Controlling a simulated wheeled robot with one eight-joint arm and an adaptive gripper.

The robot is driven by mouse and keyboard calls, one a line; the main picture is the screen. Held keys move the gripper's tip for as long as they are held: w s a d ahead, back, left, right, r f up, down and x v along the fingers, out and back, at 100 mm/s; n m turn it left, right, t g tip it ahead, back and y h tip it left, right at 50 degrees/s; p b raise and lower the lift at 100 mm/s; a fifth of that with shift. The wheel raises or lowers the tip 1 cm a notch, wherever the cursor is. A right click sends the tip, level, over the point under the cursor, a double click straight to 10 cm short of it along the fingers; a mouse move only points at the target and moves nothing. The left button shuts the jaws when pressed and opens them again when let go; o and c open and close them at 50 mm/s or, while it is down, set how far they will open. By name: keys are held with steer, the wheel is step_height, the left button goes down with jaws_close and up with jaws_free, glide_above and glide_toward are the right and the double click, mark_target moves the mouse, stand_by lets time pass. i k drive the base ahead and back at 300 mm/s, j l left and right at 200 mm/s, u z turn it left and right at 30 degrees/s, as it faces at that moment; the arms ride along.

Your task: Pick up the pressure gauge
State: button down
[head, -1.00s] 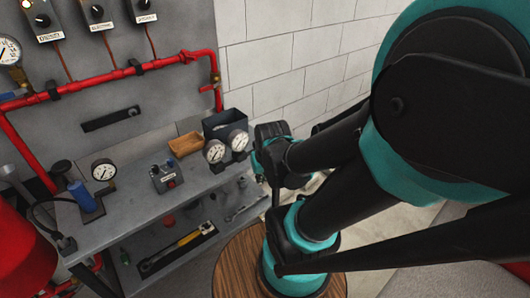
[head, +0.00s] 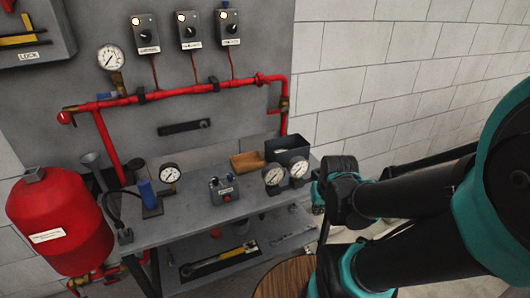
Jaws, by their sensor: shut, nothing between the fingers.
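Several round white-faced pressure gauges are in the head view, and I cannot tell which one is meant. One gauge (head: 169,173) stands on the bench beside a blue cylinder. Two more, a left gauge (head: 272,177) and a right gauge (head: 298,168), stand side by side at the bench's right end, in front of a dark bin. Another gauge (head: 110,57) is mounted on the wall panel above the red pipe. My arm comes in from the right, its joints just right of the paired gauges. I cannot make out my gripper's fingers.
The grey bench (head: 205,215) carries a control box (head: 223,190), a wooden tray (head: 247,162) and the dark bin (head: 288,150). A red tank (head: 60,225) stands at the left. A yellow-handled tool (head: 225,256) lies on the lower shelf. A round wooden top (head: 285,280) is at the front.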

mark_target(110, 57)
steer(key=k+u, duration=0.15)
steer(key=u, duration=1.05)
